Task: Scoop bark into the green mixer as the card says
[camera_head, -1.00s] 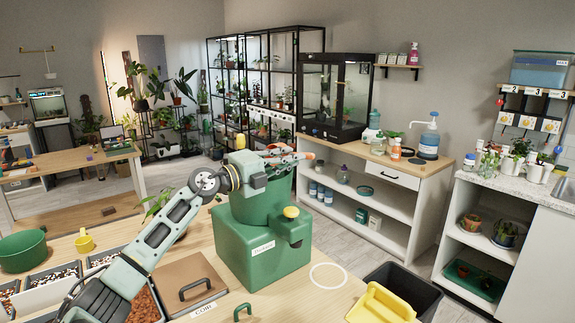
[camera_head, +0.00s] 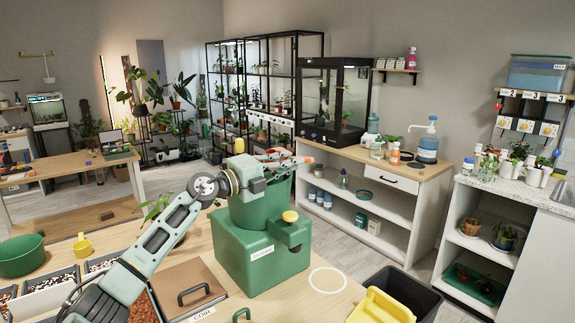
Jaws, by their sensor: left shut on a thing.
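The green mixer (camera_head: 262,262) stands on the wooden bench, with a label on its front and a yellow knob on top. My left gripper (camera_head: 290,160) is over the mixer's upper green tub (camera_head: 258,212), its fingers pointing right. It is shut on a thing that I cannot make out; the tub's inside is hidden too. Reddish-brown chunks that look like bark (camera_head: 142,308) show in a bin at the bottom left, partly behind my left arm. I cannot pick out the card for certain. My right gripper is not in view.
A lidded bin (camera_head: 178,277) labelled COIR lies left of the mixer. A green bowl (camera_head: 22,257), a yellow mug (camera_head: 82,246) and bins of dark-and-white mix (camera_head: 52,281) are further left. A white ring (camera_head: 327,280), yellow container (camera_head: 378,308) and black bin (camera_head: 412,287) are to the right.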

